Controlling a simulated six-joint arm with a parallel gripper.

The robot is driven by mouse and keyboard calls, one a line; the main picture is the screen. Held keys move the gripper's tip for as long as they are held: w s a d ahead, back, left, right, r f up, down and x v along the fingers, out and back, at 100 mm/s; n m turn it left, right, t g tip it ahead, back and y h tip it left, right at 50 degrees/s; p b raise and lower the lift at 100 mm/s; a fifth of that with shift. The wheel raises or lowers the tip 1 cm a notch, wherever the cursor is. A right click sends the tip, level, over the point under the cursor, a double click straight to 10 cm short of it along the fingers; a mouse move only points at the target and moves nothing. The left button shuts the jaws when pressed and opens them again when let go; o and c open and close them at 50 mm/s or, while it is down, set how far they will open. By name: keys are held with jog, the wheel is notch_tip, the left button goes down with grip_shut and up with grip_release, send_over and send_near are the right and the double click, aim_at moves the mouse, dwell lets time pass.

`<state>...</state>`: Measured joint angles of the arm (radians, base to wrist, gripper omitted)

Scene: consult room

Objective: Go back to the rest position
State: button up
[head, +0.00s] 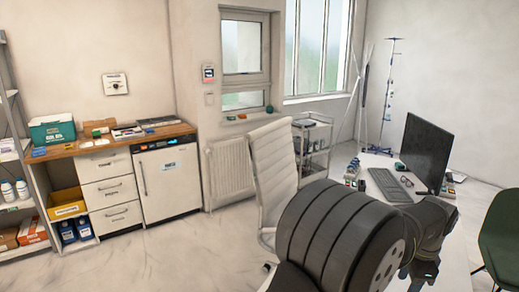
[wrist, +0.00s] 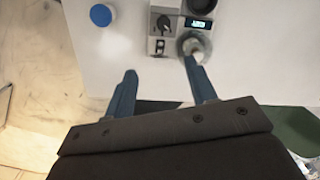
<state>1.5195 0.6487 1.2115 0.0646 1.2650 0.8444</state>
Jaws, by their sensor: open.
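My gripper (wrist: 160,88) shows in the wrist view with its two blue fingers spread apart and nothing between them. It is over the front part of a white desk (wrist: 95,55). The tip of the right finger is close to a round, whitish, blurred object (wrist: 194,46); I cannot tell whether they touch.
On the desk, a device with a knob and lit display (wrist: 182,20) stands beyond the fingers, with a blue round cap (wrist: 101,15) to its left. A monitor (head: 426,150), a keyboard (head: 389,186), a white chair (head: 268,165) and a green chair (head: 502,235) surround my arm.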

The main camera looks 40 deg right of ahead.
dwell(0.5)
jog(key=s+a+r+n+t+h, duration=0.25)
jog(key=s+a+r+n, duration=0.25)
jog(key=s+r+n, duration=0.4)
jog(key=w+d+f+m+g+y, duration=0.3)
jog(key=w+d+f+m, duration=0.3)
jog(key=w+f+m, duration=0.5)
jog(key=shift+n, duration=0.3)
notch_tip(320, 180, down, 17)
jog(key=shift+a+f, duration=0.1)
jog(key=shift+a, duration=0.05)
jog(key=shift+w+f, duration=0.1)
jog(key=shift+f, duration=0.1)
jog(key=n, duration=0.6)
jog(key=shift+r+n, duration=0.1)
jog(key=shift+n, duration=0.2)
dwell(0.4)
